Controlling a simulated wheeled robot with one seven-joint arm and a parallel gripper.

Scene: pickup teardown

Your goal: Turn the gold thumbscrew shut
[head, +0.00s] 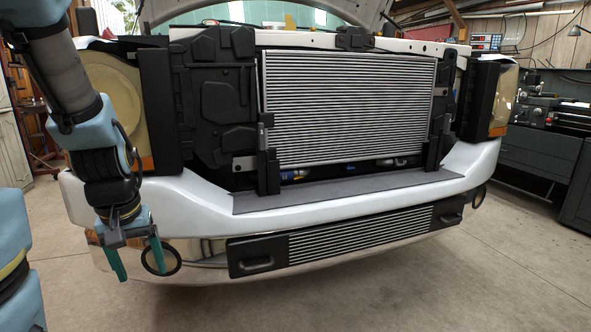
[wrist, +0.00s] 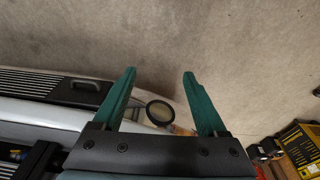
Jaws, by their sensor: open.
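I cannot make out a gold thumbscrew in either view. My gripper (head: 141,274) hangs with its fingers pointing down in front of the left end of the truck's bumper in the head view. Its two teal fingers are spread apart with nothing between them; they also show in the wrist view (wrist: 159,73). The round lamp (wrist: 160,112) in the bumper shows between and behind the fingers in the wrist view. The radiator (head: 350,110), with silver fins, stands upright in the truck's open front, to the right of and above my gripper, with black brackets beside it.
The white and chrome bumper (head: 330,215) runs across the front, with a black-framed lower cooler (head: 345,240) set in it. A dark machine bench (head: 545,150) stands at the right. Concrete floor (head: 420,290) in front is clear. A yellow case (wrist: 302,143) shows in the wrist view.

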